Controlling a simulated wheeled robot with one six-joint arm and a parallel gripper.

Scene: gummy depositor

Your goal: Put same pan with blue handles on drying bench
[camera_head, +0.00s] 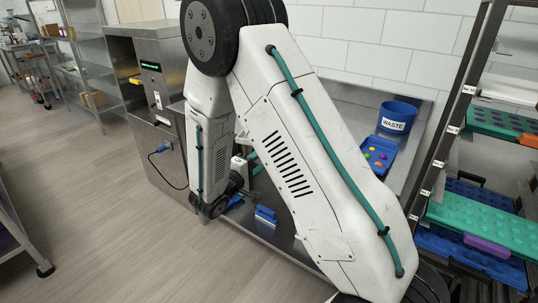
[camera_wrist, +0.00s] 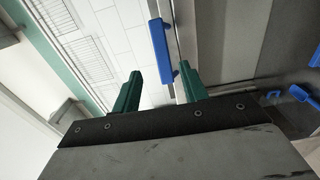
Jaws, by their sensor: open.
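My gripper (camera_wrist: 160,70) shows in the wrist view with two green fingers spread apart. A blue handle (camera_wrist: 159,48) stands between and just beyond the fingertips, with no clear grip on it. It adjoins a grey metal surface, which looks like part of the pan (camera_wrist: 220,35). In the head view a blue handle (camera_head: 265,214) shows low beside my arm, and another blue piece (camera_head: 236,201) lies to its left. My arm hides most of the pan and the gripper there. I cannot tell which surface is the drying bench.
A rack (camera_head: 433,165) with green and blue trays stands at the right. A blue waste bin (camera_head: 397,117) and a blue tray (camera_head: 378,156) with colored pieces are behind my arm. A steel machine (camera_head: 150,90) stands at the left. The floor at the left is mostly clear.

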